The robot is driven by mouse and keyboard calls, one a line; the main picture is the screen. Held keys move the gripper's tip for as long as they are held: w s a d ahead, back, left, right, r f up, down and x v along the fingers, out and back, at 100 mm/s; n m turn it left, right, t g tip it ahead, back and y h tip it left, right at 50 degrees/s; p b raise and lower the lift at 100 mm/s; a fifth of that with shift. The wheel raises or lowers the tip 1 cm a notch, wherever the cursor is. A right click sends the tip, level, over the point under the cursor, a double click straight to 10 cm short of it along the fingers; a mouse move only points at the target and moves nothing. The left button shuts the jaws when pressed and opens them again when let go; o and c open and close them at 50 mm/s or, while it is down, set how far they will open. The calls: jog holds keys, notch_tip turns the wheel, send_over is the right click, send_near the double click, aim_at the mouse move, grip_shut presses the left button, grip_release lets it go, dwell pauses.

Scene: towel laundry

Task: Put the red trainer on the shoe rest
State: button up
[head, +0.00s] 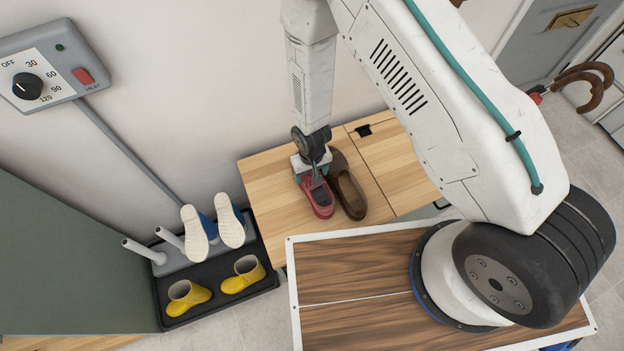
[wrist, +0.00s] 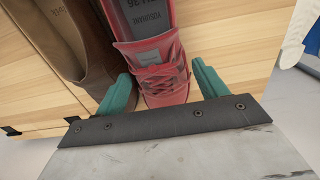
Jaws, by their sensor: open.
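The red trainer (head: 319,199) stands on a light wooden bench (head: 268,197), close beside a brown shoe (head: 349,192). My gripper (head: 317,178) is over it, pointing down. In the wrist view the red trainer (wrist: 163,72) lies between my two teal fingers (wrist: 162,88), which are apart on either side of it. The left finger is between the trainer and the brown shoe (wrist: 65,40). The shoe rest may be the grey rack (head: 187,258) with pegs at the left, where a pair of white-soled blue shoes (head: 213,225) sits upside down on pegs; two other pegs (head: 145,252) are bare.
Yellow boots (head: 242,274) stand in a black tray (head: 212,307) below the rack. A control box with a dial (head: 40,72) is on the wall. A green-grey panel (head: 60,250) stands at the left. Umbrella handles (head: 590,80) show at the right.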

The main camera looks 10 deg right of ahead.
jog(key=shift+f, duration=1.6)
jog(key=c, duration=1)
jog(key=shift+r, duration=0.1)
